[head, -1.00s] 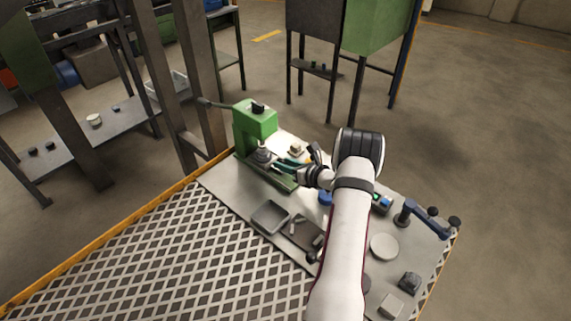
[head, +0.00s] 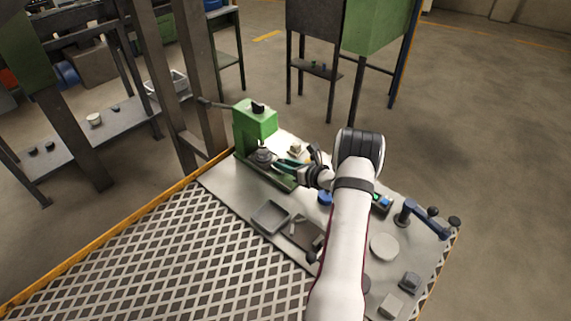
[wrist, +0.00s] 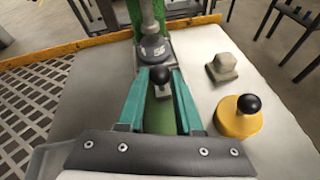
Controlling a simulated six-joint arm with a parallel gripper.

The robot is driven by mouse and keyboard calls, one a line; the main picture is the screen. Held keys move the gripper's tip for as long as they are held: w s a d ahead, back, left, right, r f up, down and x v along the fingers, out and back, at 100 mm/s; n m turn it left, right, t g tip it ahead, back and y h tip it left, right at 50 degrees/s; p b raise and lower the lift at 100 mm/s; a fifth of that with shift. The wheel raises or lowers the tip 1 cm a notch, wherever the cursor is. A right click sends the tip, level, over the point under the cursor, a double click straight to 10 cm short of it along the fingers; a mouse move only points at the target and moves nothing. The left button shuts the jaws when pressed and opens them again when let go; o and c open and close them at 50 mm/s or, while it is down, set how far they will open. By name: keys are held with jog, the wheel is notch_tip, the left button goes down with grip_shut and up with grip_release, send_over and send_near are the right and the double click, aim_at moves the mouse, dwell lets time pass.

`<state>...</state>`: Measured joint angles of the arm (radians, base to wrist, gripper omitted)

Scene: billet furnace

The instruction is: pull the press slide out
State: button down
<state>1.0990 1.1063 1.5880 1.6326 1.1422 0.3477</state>
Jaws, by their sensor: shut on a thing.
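The green press (head: 254,125) stands at the far left corner of the bench, with its lever pointing left. In the wrist view, its ram (wrist: 152,35) comes down over the slide at the press foot. The slide's black knob (wrist: 161,75) is between the teal fingertips of my gripper (wrist: 159,78), which is shut on it. The green slide track (wrist: 158,115) runs between the fingers toward me. In the head view my gripper (head: 277,162) reaches in low at the press front, and the knob is hidden there.
A yellow disc with a black knob (wrist: 239,118) and a grey block (wrist: 222,68) stand close right of my gripper. A grey tray (head: 270,216) lies in front of the press. A blue-armed fixture (head: 405,214) stands at the right.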

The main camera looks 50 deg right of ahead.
dwell(0.4)
jog(key=s, duration=0.7)
jog(key=shift+s, duration=0.3)
jog(key=c, duration=0.6)
grip_release()
jog(key=v, duration=1.5)
jog(key=shift+s+r, duration=0.15)
jog(key=shift+s, duration=0.2)
